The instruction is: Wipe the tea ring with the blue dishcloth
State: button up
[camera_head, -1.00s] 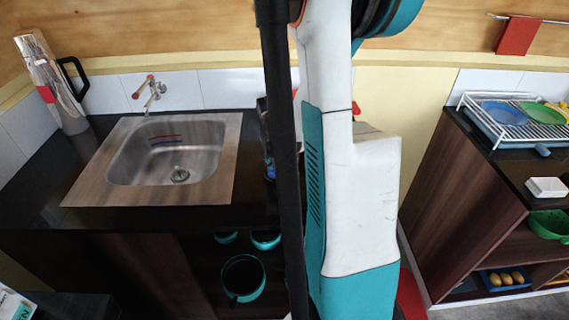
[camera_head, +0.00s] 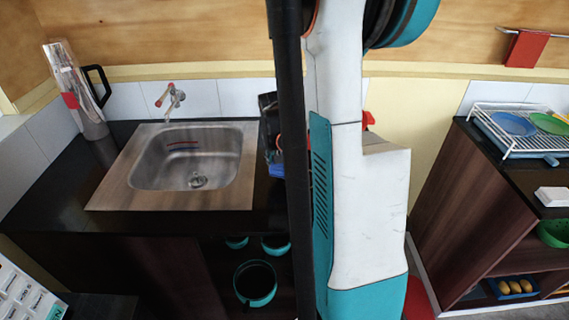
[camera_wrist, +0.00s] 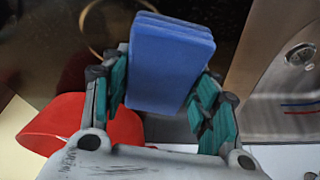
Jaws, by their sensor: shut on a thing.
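The blue dishcloth (camera_wrist: 168,62), a thick folded block, is held between the teal-padded fingers of my gripper (camera_wrist: 168,95) in the wrist view. A small part of the dishcloth (camera_head: 277,170) shows in the head view, low over the dark counter right of the sink. The tea ring (camera_wrist: 81,33) is a thin brownish curve on the black counter, up and left of the cloth in the wrist view. The cloth and gripper hide part of that area. I cannot tell whether the cloth touches the counter. My arm hides most of the gripper in the head view.
The steel sink (camera_head: 190,165) lies left of the gripper in the head view, with a tap (camera_head: 172,98) behind it. A red rounded object (camera_wrist: 75,125) is below the counter edge in the wrist view. A dish rack (camera_head: 520,128) stands on the right cabinet.

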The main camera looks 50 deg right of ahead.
jog(key=shift+r+p, duration=1.1)
jog(key=shift+r, duration=0.85)
